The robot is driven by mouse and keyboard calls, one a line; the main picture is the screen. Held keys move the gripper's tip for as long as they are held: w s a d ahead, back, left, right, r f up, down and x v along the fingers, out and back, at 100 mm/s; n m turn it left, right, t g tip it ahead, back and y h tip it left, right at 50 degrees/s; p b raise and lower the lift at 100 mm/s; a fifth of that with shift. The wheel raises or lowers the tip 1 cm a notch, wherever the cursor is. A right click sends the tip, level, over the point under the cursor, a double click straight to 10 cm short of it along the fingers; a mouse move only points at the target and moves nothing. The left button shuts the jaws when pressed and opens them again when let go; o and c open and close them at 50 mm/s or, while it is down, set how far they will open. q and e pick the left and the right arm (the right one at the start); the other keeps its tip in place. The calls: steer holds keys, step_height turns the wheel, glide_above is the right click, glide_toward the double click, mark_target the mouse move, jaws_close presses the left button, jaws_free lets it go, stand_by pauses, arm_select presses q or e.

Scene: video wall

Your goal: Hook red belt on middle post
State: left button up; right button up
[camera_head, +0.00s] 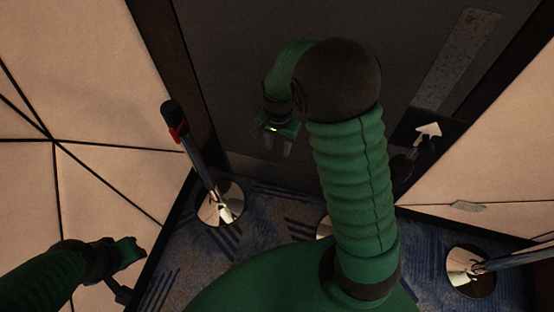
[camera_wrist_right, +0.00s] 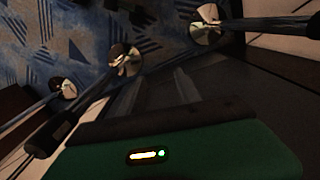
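A post with a black head (camera_head: 170,108) stands left of centre in the head view, leaning in the picture, on a shiny round base (camera_head: 220,204). A small red piece (camera_head: 177,132) shows at its head; no stretched red belt is visible. The middle post's base (camera_head: 323,228) is mostly hidden behind my right arm. My right gripper (camera_head: 278,146) points down, empty, right of the left post's head and apart from it; its fingers look spread. My left gripper (camera_head: 132,251) is at the lower left, its fingers unclear. The right wrist view shows several post bases, one near its middle (camera_wrist_right: 125,60).
Another post base (camera_head: 470,272) is at the lower right, its pole running out to the right. Beige panels (camera_head: 80,90) stand on both sides and a dark wall (camera_head: 235,60) behind. A white arrow (camera_head: 430,130) shows right of my arm. Blue patterned carpet (camera_head: 270,205) covers the floor.

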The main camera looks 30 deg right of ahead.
step_height(320, 180, down, 9)
steer(key=shift+w+a+r, duration=0.15)
steer(key=shift+a+r, duration=0.05)
steer(key=shift+a, duration=0.15)
steer(key=shift+d, duration=0.1)
steer(key=shift+c, duration=1.9)
steer(key=shift+a, duration=0.35)
jaws_close()
arm_select(q)
steer(key=shift+w+a+f, duration=0.25)
steer(key=shift+a+f, duration=0.2)
steer(key=shift+a, duration=0.35)
arm_select(e)
steer(key=shift+a+r, duration=0.1)
steer(key=shift+a, duration=0.05)
arm_select(q)
steer(key=shift+d, duration=0.1)
steer(key=shift+d+r, duration=0.1)
steer(key=shift+d, duration=0.2)
arm_select(e)
steer(key=shift+d, duration=0.35)
